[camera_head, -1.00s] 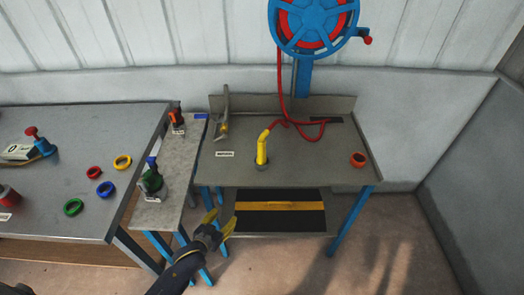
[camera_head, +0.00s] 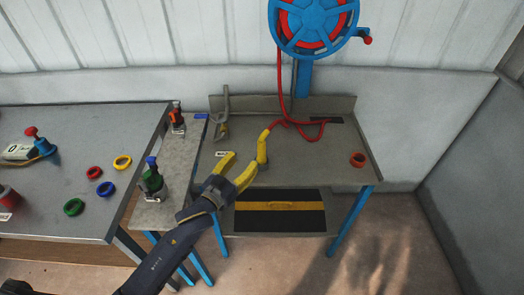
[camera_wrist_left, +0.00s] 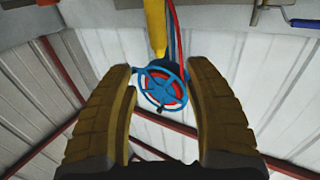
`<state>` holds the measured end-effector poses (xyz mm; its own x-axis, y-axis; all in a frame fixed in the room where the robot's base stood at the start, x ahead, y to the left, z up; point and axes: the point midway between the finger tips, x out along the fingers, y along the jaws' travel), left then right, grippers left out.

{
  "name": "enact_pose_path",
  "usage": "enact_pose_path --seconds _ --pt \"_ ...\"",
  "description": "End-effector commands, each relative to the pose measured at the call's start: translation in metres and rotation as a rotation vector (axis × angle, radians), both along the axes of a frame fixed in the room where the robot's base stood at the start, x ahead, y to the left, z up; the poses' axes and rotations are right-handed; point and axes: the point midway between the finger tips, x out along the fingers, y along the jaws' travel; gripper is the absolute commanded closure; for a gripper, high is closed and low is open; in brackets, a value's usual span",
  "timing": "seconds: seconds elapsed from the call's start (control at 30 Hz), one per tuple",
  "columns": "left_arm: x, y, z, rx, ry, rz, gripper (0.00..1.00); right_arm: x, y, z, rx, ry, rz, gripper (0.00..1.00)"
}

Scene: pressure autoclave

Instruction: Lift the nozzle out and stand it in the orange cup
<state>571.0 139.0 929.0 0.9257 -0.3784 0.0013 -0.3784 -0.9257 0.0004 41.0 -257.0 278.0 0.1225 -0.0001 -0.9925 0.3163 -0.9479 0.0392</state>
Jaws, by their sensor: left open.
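The yellow nozzle (camera_head: 262,150) stands upright near the front of the grey bench, with a red hose (camera_head: 283,95) running from its top. The nozzle's lower end is partly hidden by my left gripper. The orange cup (camera_head: 358,159) stands at the right side of the same bench. My left gripper (camera_head: 238,166) has yellow fingers spread open and empty, just left of the nozzle. In the left wrist view, the open fingers (camera_wrist_left: 165,88) frame the hose reel, and the yellow nozzle (camera_wrist_left: 155,25) shows at the top, beyond the fingertips. My right gripper is not in view.
A blue and red hose reel (camera_head: 313,22) hangs above the bench (camera_head: 310,172). The bench is clear between nozzle and cup.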

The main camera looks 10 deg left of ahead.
Motion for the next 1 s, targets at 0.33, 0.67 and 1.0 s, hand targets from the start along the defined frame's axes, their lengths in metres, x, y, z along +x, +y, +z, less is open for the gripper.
enact_pose_path --seconds 0.33,0.67,1.0 --pt "0.051 -0.021 0.0 0.0 0.0 0.0 0.47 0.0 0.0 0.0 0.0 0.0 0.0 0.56" --pt "0.066 -0.027 -0.001 0.0 0.001 0.0 0.47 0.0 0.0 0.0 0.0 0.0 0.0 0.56" --pt "0.101 -0.043 -0.001 0.0 0.001 0.0 0.47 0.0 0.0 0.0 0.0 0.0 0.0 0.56"
